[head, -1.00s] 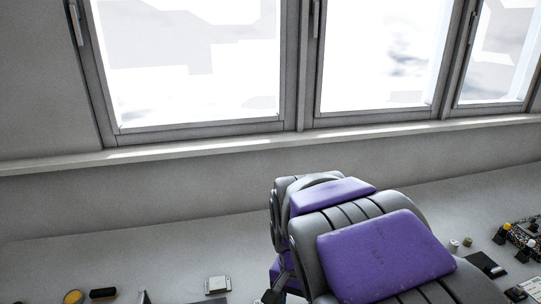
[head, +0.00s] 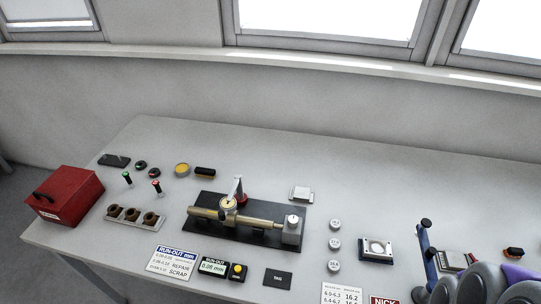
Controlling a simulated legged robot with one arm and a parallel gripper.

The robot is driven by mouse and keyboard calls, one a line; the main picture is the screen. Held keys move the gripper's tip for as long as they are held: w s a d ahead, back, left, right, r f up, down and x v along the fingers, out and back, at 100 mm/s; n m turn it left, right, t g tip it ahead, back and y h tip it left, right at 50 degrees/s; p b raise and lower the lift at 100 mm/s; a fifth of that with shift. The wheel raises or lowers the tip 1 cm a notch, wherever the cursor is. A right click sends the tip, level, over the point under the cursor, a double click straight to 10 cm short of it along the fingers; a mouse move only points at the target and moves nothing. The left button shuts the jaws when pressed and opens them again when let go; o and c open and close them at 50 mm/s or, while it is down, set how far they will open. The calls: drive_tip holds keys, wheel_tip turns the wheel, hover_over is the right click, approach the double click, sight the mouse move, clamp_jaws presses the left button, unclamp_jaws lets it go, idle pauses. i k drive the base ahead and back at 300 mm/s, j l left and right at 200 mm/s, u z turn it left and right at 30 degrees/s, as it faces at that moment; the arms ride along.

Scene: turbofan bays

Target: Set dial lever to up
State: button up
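A run-out fixture with a dark base plate (head: 262,238) lies on the bench left of centre in the head view. A brass-coloured shaft (head: 260,217) lies along it, with a grey end block (head: 292,230) at its right. A round dial gauge (head: 228,202) sits over the shaft toward its left. A small upright grey piece with red on it (head: 239,187) stands just behind the dial; I cannot tell for sure whether it is the dial lever or how it is set. My gripper is not in view; only purple and grey parts of my arm show at the bottom right.
A red box (head: 65,194) stands at the bench's left end. A rack with several brown parts (head: 133,217) lies beside it. Signs and a small display (head: 213,267) line the front edge. A blue stand (head: 429,255) is near my arm. The back of the bench is largely clear.

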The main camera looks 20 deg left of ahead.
sight(228, 205)
drive_tip(key=u, duration=1.6)
drive_tip(key=i+j+z, duration=0.15)
drive_tip(key=z, duration=0.35)
